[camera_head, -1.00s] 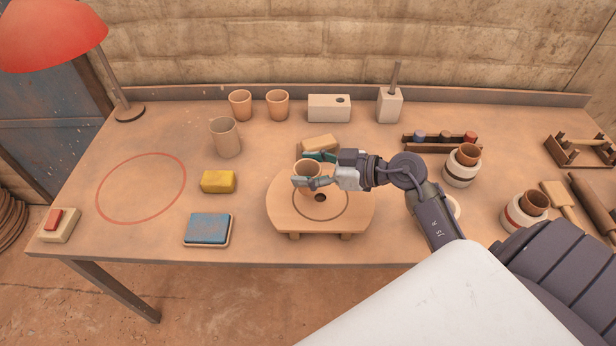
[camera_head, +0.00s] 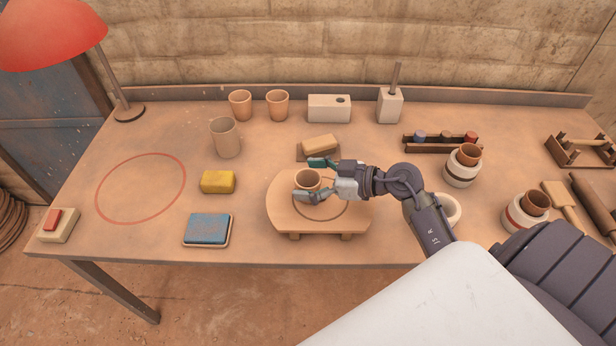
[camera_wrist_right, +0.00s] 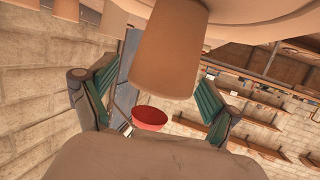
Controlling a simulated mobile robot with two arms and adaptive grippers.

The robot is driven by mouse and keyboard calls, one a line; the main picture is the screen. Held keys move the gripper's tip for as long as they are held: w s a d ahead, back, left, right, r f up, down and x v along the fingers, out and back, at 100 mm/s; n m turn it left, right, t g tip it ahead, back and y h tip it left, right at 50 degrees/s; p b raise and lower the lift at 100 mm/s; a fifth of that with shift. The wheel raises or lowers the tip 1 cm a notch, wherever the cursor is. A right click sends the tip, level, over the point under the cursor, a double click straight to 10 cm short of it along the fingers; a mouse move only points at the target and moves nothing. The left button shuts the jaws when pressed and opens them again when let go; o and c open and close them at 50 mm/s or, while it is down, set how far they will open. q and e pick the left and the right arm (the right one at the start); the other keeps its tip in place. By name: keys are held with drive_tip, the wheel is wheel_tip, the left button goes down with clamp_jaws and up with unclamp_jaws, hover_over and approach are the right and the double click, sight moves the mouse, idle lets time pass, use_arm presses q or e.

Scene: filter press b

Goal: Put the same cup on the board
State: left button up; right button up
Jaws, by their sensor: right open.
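A small terracotta cup (camera_head: 308,181) stands upright on the back left part of the round wooden board (camera_head: 285,212). My right gripper (camera_head: 311,179) is open, with one finger behind the cup and one in front of it. In the right wrist view the cup (camera_wrist_right: 172,50) is between the spread green finger pads (camera_wrist_right: 158,88), with a visible gap on each side. The board (camera_wrist_right: 255,25) shows at the top of that view, at the cup's narrow end. My left gripper is not in view.
Behind the board lies a tan block (camera_head: 320,143). A yellow sponge (camera_head: 217,182) and a blue pad (camera_head: 208,229) lie to the left. Two cups (camera_head: 240,105) and a taller beaker (camera_head: 225,138) stand farther back. Banded jars (camera_head: 461,170) stand right. The red circle (camera_head: 140,188) is empty.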

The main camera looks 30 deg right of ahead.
drive_tip(key=shift+s+d+r, duration=0.15)
drive_tip(key=v, duration=1.1)
drive_tip(key=shift+s+d+r, duration=0.15)
drive_tip(key=shift+r, duration=0.05)
drive_tip(key=shift+f, duration=0.1)
